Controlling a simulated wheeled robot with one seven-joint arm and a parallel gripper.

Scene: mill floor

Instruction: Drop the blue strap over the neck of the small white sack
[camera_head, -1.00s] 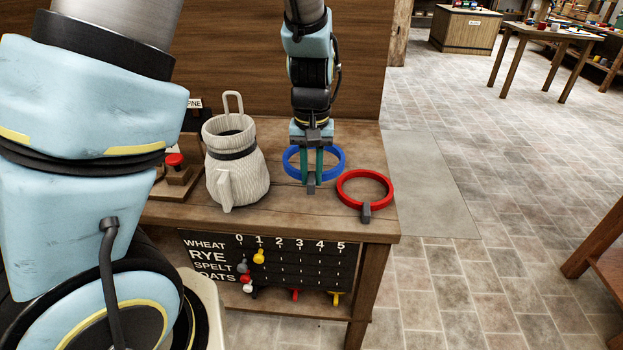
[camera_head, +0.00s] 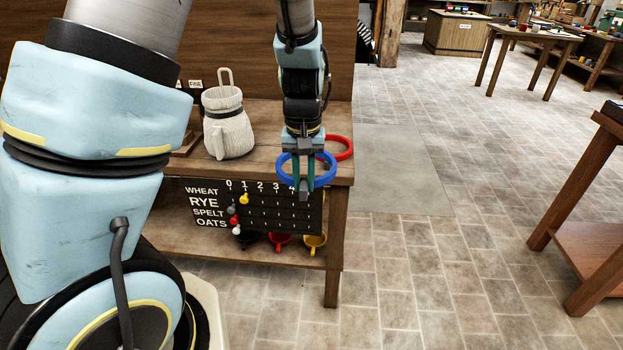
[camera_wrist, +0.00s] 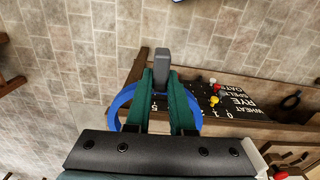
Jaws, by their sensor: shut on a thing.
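The blue strap (camera_head: 281,181) is a ring with a grey tab (camera_head: 303,196). My gripper (camera_head: 304,185) is shut on it, with the green fingers pointing down at the tab. The strap is held roughly level around the fingers, at the front right edge of the bench. In the wrist view the blue strap (camera_wrist: 118,108) shows on both sides of the fingers (camera_wrist: 161,88). The small white sack (camera_head: 230,137) stands upright on the bench, left of and behind my gripper. A dark band circles its neck, and a pale upright loop rises above its mouth.
A red ring (camera_head: 342,142) lies on the bench (camera_head: 268,112) right behind my gripper, partly hidden by it. A peg board (camera_head: 265,212) with grain names hangs on the bench front. Several mugs (camera_head: 279,241) are below. Open floor lies to the right.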

